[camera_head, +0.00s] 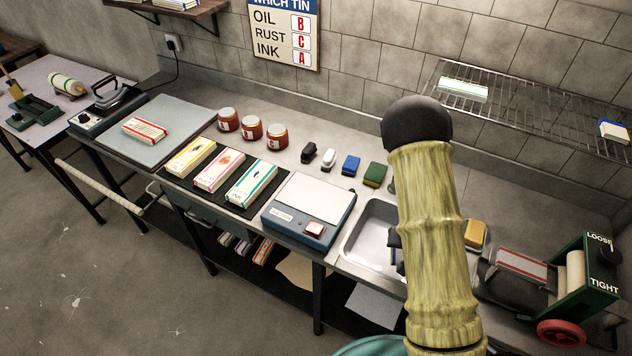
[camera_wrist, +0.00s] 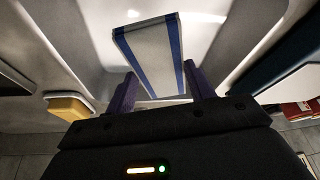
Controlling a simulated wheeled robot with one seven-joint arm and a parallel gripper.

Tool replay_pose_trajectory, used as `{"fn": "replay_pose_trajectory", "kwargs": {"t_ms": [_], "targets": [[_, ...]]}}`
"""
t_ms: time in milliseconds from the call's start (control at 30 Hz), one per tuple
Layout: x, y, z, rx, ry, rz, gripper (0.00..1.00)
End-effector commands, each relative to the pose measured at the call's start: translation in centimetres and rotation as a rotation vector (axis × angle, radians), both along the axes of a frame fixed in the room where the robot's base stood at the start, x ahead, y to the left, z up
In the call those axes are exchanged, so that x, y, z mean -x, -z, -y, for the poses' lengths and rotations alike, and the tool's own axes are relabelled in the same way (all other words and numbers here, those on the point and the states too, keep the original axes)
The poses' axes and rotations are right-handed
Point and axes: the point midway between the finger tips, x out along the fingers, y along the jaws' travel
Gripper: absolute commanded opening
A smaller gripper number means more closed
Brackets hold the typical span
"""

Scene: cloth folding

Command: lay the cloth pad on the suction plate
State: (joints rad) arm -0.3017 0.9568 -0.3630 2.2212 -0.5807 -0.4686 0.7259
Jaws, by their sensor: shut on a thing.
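In the wrist view my gripper (camera_wrist: 158,88) is shut on a white cloth pad (camera_wrist: 152,55) with blue stripes along two edges. The pad is between the two purple-grey fingers, above the sink. In the head view my arm hides the pad and nearly all of my gripper (camera_head: 397,245); only a dark part shows over the sink. The likely suction plate is the pale flat top (camera_head: 312,192) of a blue box with a red-edged button, left of the sink. Nothing lies on that top.
The metal sink (camera_head: 362,235) is under my gripper. Striped pads lie on a black mat (camera_head: 207,172) and a grey board (camera_head: 185,118). Red jars (camera_head: 251,127) and coloured blocks (camera_head: 350,164) stand behind. A yellow sponge (camera_head: 475,234) and a green roller press (camera_head: 590,255) are at right.

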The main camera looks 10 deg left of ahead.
Motion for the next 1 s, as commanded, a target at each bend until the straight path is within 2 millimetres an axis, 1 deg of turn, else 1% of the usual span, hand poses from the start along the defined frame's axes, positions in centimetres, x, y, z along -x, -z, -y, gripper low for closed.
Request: {"fn": "replay_pose_trajectory", "kwargs": {"t_ms": [33, 200, 300, 767, 1000], "targets": [[0.3, -1.9, 0.0, 0.001, -0.001, -0.001, 0.31], [1.2, -4.0, 0.1, 0.007, -0.001, 0.001, 0.31], [1.5, -4.5, 0.2, 0.009, -0.001, 0.004, 0.31], [1.5, -4.4, 0.3, 0.01, 0.0, 0.007, 0.31], [1.5, -4.4, -0.1, 0.01, -0.007, 0.007, 0.31]]}}
